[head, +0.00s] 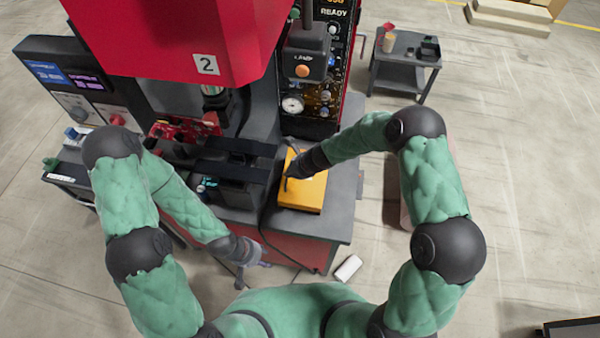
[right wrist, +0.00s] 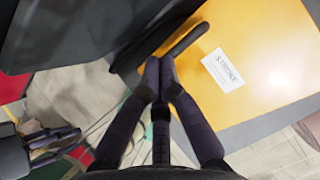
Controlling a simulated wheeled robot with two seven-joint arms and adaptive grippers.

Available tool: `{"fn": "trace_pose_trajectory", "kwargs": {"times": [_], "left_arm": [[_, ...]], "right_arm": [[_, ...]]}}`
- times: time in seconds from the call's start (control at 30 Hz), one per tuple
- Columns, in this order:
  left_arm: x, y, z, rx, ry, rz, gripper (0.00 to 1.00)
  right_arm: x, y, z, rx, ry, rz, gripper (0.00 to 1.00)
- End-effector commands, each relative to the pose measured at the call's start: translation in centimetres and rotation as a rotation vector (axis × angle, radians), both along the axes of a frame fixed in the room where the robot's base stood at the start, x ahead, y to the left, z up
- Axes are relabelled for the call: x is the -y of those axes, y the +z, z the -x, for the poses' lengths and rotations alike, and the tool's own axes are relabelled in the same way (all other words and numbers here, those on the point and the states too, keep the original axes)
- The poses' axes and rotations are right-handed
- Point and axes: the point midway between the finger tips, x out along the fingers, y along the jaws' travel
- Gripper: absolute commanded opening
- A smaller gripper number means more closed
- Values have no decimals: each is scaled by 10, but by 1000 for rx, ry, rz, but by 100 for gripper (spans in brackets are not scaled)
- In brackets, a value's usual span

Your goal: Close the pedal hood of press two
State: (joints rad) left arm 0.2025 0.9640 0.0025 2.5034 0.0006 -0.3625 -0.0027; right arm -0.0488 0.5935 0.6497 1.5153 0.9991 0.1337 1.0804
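Press two is the red machine (head: 165,35) marked 2. A yellow box-like hood (head: 303,193) sits on the right part of its grey bench. In the right wrist view the yellow hood (right wrist: 245,65) carries a white STROKE label and a dark bar-like handle (right wrist: 188,40) near its edge. My right gripper (right wrist: 160,66) has its fingertips together at the near end of that handle; I cannot tell whether they touch it. In the head view my right gripper (head: 290,173) is over the hood's left side. My left gripper (head: 254,272) hangs empty, fingers apart, in front of the bench.
A control panel (head: 313,85) with a gauge and knobs stands behind the hood. A dark fixture (head: 232,183) lies left of it. A white block (head: 348,268) lies on the floor by the bench. A grey side table (head: 405,60) stands at the back right. The floor at right is largely clear.

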Motion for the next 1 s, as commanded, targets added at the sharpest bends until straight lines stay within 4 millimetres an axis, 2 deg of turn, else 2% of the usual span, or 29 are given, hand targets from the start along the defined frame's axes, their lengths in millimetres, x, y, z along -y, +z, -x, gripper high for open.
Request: {"fn": "trace_pose_trajectory", "kwargs": {"times": [0.3, 1.0], "left_arm": [[0, -9, 0, 0, 0, 0, 40], [0, -9, 0, 1, 0, 0, 40]], "right_arm": [[-19, -17, -6, 1, -1, 0, 0], [-20, -17, -7, 2, -1, 0, 0]]}}
